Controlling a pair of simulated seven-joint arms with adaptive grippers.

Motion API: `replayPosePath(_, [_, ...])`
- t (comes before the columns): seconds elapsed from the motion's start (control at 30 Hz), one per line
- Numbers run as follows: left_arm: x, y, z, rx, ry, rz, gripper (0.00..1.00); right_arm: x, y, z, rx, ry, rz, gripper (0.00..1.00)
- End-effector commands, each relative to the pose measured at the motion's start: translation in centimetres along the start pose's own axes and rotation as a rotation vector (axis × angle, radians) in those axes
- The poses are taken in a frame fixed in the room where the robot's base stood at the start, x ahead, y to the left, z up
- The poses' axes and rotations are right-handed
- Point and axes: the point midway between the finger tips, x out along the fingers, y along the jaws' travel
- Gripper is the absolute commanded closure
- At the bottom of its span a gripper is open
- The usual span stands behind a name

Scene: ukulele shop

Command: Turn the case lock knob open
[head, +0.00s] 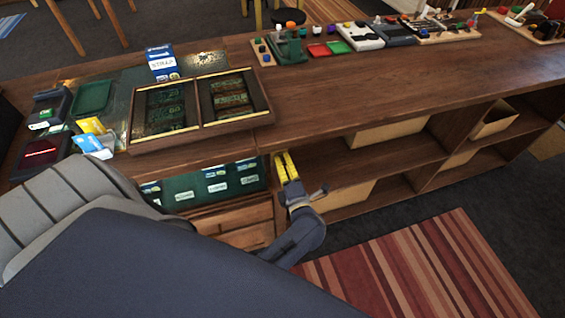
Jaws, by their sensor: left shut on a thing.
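The glass display case has a dark counter top, and its green-lined inside (212,186) shows below with several labelled packs. My left gripper (291,186) is at the right end of the case front, beside the open shelves. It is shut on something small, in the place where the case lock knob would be. The knob itself is hidden by the gripper, so I cannot tell which way it is turned. Two yellow strips (286,166) show just beyond the gripper; I cannot tell what they belong to. My right gripper is not in view.
A two-part wooden tray (193,139) lies on the counter, with a blue strap box (162,62) behind it and a card terminal (44,152) at left. Open shelves with tan bins (345,195) extend right. A striped rug (425,265) covers the floor in front.

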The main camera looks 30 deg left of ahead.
Motion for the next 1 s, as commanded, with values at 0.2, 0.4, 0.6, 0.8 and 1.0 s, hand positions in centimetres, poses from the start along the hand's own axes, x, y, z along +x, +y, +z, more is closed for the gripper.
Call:
replayPosePath(0.2, [-0.09,0.05,0.22,0.08,-0.004,0.001,1.0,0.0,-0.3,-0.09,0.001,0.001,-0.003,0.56])
replayPosePath(0.4, [-0.12,0.04,0.28,0.113,-0.006,0.001,1.0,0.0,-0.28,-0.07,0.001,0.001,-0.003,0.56])
replayPosePath(0.6, [-0.12,0.03,0.3,0.12,-0.007,0.001,1.0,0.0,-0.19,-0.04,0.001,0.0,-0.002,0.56])
replayPosePath(0.8, [-0.14,0.02,0.32,0.119,-0.007,0.001,1.0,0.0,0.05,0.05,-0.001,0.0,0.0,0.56])
replayPosePath(1.0, [-0.1,0.0,0.23,0.119,-0.005,0.001,0.61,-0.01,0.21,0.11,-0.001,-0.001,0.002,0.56])
